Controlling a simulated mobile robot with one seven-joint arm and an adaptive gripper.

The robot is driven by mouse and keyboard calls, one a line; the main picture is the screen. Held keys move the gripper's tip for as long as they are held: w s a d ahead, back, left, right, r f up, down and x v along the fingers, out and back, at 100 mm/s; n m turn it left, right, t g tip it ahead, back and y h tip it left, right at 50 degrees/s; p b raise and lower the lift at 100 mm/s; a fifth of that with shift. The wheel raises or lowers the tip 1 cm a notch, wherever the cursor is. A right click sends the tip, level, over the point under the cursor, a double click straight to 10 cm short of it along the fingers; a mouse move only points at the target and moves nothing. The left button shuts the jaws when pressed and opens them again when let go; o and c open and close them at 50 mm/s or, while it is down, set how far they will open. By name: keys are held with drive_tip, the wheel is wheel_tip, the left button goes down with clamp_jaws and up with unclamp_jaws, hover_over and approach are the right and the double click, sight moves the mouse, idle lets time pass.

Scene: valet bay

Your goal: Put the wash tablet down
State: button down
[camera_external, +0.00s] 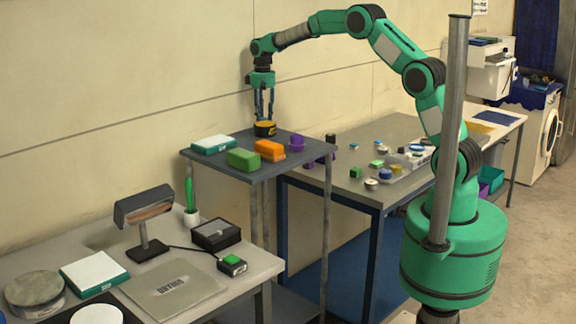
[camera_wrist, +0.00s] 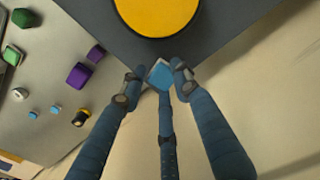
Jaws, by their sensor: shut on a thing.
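The wash tablet appears as a small light blue block (camera_wrist: 160,74) between my fingertips in the wrist view. My gripper (camera_wrist: 158,76) has slim blue fingers and is shut on it. In the external view my gripper (camera_external: 265,112) points down over the back part of a raised dark grey stand (camera_external: 225,162). A round black and yellow tin (camera_external: 265,128) stands there, just below or beside my fingertips. Its yellow top (camera_wrist: 158,12) shows at the upper edge of the wrist view, apart from the tablet in the picture. The tablet's height above the stand is unclear.
The stand also holds a white-topped teal box (camera_external: 212,144), a green block (camera_external: 243,159), an orange block (camera_external: 270,150) and a purple piece (camera_external: 297,143). The wall is close behind. A grey table (camera_external: 385,130) with many small items lies to the right.

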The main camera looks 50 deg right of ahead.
drive_tip(key=d, duration=0.7)
idle(0.3)
drive_tip(key=shift+r, duration=0.1)
